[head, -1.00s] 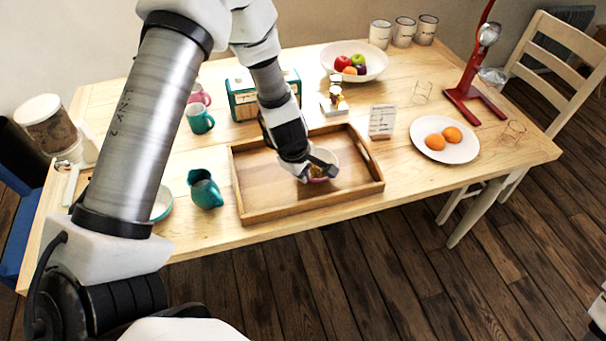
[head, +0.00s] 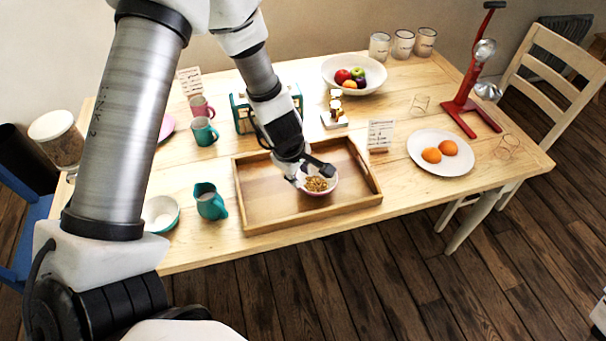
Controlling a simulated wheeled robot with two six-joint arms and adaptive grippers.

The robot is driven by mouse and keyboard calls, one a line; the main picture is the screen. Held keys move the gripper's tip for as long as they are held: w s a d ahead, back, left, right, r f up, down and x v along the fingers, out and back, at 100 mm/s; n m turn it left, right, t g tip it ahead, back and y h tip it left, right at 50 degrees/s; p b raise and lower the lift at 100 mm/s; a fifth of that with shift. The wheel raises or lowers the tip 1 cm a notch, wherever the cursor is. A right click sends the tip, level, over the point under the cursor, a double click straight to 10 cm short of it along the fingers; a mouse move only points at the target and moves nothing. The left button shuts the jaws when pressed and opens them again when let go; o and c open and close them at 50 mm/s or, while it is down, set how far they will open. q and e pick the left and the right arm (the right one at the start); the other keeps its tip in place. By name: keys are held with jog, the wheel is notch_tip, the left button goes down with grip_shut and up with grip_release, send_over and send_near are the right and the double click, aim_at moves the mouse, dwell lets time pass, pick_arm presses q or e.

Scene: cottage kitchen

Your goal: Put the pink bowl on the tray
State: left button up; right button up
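The pink bowl (head: 332,187), with brown cereal-like pieces in it, sits upright inside the wooden tray (head: 262,219), right of its middle. My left gripper (head: 308,175) is over the tray at the bowl's far left side. Its fingers are spread apart, and it looks open. It hides the far left part of the bowl's rim; whether a finger still touches the rim is hard to tell.
A teal jug (head: 211,203) and a white-and-teal bowl (head: 161,214) stand left of the tray. A plate with oranges (head: 425,160) is at right.

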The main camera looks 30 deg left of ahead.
pick_arm(q)
jog(key=s+d+f+m+g, duration=0.1)
jog(key=s+f+m, duration=0.3)
jog(key=s, duration=0.4)
jog(key=s+d+f+m+g, duration=0.1)
jog(key=s+d+f+m, duration=0.2)
jog(key=s+f+m, duration=0.2)
jog(key=s+d+f+m+g+p, duration=0.1)
jog(key=s+f+m, duration=0.4)
jog(key=s, duration=0.6)
jog(key=d+m, duration=0.1)
jog(key=m, duration=0.1)
jog(key=shift+m, duration=0.4)
jog(key=shift+w+f, duration=0.1)
jog(key=shift+w, duration=0.05)
